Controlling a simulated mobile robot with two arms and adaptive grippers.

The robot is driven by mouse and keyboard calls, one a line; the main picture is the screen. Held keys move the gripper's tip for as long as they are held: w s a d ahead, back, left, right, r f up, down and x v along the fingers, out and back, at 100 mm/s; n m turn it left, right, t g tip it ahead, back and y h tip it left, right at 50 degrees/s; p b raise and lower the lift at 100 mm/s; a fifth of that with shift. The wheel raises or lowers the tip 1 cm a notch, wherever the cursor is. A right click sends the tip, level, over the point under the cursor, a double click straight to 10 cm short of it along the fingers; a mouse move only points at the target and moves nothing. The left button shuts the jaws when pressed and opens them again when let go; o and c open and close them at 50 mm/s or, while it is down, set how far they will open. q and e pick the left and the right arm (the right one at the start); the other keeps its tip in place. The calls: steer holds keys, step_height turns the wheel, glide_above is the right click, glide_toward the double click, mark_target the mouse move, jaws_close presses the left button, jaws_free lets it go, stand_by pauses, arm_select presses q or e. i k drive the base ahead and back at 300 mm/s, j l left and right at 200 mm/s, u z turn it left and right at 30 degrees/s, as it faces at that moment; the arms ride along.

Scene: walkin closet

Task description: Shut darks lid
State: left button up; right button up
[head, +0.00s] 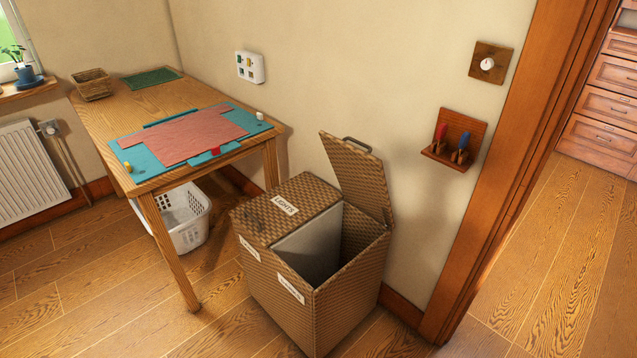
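A brown woven hamper (335,306) stands on the floor against the wall, right of the table. Its right lid (359,177) stands up, tilted back toward the wall, with a dark handle at its top edge. The right compartment is open, with a grey divider (309,245) showing inside it. The left lid (285,209) is down and carries a label reading "LIGHTS". Two labels are on the hamper's front, too small to read surely. Neither of my grippers is in view.
A wooden table (151,100) holds a teal mat (131,150) with a red garment (190,138). A white basket (189,230) sits under it. A wall rack (455,139) hangs right of the hamper, beside the door frame (510,150). Floor in front is clear.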

mark_target(360, 175)
steer(key=i+l+u, duration=0.1)
steer(key=l+u, duration=0.7)
steer(key=l, duration=0.2)
steer(key=k+l+u, duration=0.1)
steer(key=l+u, duration=0.25)
steer(key=l, duration=0.15)
